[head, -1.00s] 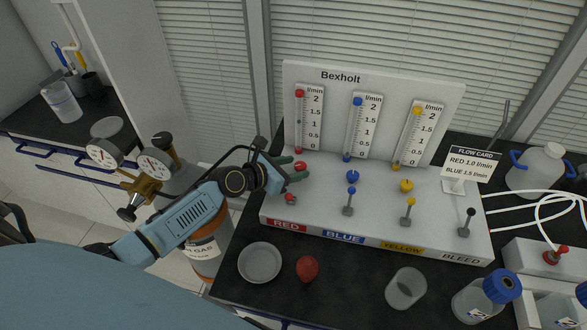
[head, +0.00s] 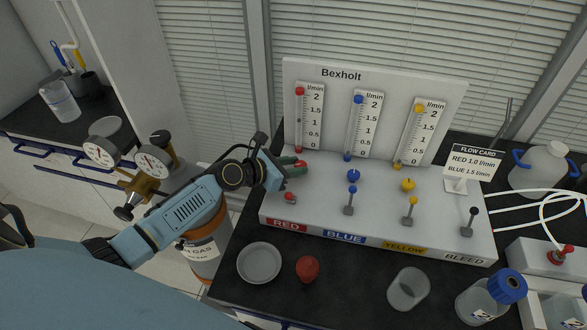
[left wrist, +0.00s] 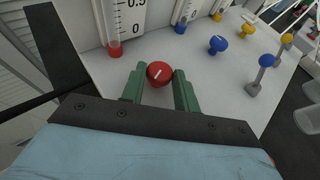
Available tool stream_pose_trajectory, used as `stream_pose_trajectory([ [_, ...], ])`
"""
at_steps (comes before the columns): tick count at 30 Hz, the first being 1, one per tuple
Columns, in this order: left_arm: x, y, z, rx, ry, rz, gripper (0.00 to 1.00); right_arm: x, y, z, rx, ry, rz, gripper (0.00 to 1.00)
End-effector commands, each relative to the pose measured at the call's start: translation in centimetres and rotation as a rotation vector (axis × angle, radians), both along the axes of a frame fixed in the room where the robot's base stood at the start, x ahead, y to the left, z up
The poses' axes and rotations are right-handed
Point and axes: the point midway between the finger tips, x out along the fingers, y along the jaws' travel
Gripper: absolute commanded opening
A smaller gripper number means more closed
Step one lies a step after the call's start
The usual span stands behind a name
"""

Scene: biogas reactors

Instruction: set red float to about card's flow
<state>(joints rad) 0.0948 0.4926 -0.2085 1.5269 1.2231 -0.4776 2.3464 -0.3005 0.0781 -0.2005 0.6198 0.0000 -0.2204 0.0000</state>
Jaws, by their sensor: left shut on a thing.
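The Bexholt panel (head: 340,75) carries red, blue and yellow flow tubes. The flow card (head: 473,163) reads RED 1.0 l/min and BLUE 1.5 l/min. My left gripper (head: 292,166) is at the red knob (head: 300,164) below the red tube. In the left wrist view its green fingers (left wrist: 159,84) are shut on the red knob (left wrist: 158,72), one on each side; the knob's white mark is slanted. My right gripper is not in view.
Blue (head: 353,175) and yellow (head: 407,185) knobs stand to the right, with toggle levers in front. A grey dish (head: 259,262), a red round object (head: 307,268) and a clear beaker (head: 408,288) stand before the panel. A gas cylinder with gauges (head: 152,163) stands left.

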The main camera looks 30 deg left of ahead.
Motion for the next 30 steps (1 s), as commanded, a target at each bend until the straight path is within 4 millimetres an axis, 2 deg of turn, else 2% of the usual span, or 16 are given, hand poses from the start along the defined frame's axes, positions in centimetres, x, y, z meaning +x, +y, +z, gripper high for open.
stream_pose_trajectory([
  [1,0.0,0.0,-0.2,0.001,0.000,-0.011,0.08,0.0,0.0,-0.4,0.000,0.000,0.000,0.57],
  [10,0.0,0.0,0.0,0.001,-0.001,-0.021,0.08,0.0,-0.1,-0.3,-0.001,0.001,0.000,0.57],
  [11,0.0,0.0,0.0,0.001,-0.001,-0.021,0.32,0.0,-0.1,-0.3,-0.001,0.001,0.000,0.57],
  [15,0.0,0.0,0.0,0.000,0.000,-0.020,0.50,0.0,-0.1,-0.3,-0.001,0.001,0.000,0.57],
  [24,-0.1,0.0,0.1,0.000,0.000,-0.021,0.51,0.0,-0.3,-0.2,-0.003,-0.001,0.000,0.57],
  [30,-0.5,0.5,1.3,0.001,0.001,-0.033,0.51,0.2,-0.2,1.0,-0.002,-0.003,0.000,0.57],
])
